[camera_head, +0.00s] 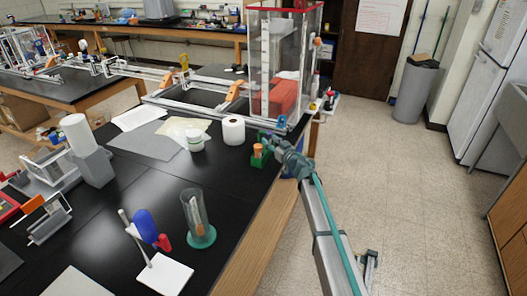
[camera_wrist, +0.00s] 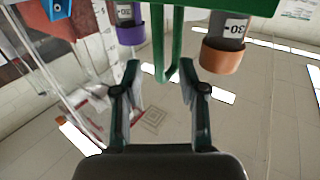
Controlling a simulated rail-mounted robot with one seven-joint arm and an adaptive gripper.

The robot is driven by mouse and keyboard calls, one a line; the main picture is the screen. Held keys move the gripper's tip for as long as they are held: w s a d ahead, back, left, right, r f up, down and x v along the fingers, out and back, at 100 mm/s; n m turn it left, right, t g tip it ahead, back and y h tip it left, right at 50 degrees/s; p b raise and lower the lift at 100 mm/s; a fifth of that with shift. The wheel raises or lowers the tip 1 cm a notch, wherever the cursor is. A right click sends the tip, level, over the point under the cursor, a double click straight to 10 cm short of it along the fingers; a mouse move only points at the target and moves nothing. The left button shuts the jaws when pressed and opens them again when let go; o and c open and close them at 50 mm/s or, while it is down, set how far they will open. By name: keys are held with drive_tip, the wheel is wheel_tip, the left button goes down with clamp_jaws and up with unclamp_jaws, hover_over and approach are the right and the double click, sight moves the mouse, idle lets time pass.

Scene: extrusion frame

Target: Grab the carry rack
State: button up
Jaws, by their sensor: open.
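The carry rack (camera_head: 258,161) is a small green holder at the right edge of the black bench in the head view, with an orange-capped vial standing in it. In the wrist view its green body (camera_wrist: 200,8) is at the top, and a narrow green loop handle (camera_wrist: 177,45) extends towards my gripper (camera_wrist: 160,75). An orange-capped vial and a purple-capped vial flank the handle. My gripper is open, its fingers on either side of the handle's end. I cannot tell whether they touch it. In the head view my gripper (camera_head: 272,143) is right beside the rack.
A white roll (camera_head: 233,131) and a white jar (camera_head: 194,140) stand left of the rack. A tall clear column (camera_head: 285,50) on an extrusion frame rises behind. A glass cylinder on a teal base (camera_head: 201,236) stands nearer. The floor to the right is open.

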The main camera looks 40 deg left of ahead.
drive_tip(key=x, duration=0.3)
drive_tip(key=shift+p, duration=0.3)
drive_tip(key=shift+d, duration=0.1)
clamp_jaws()
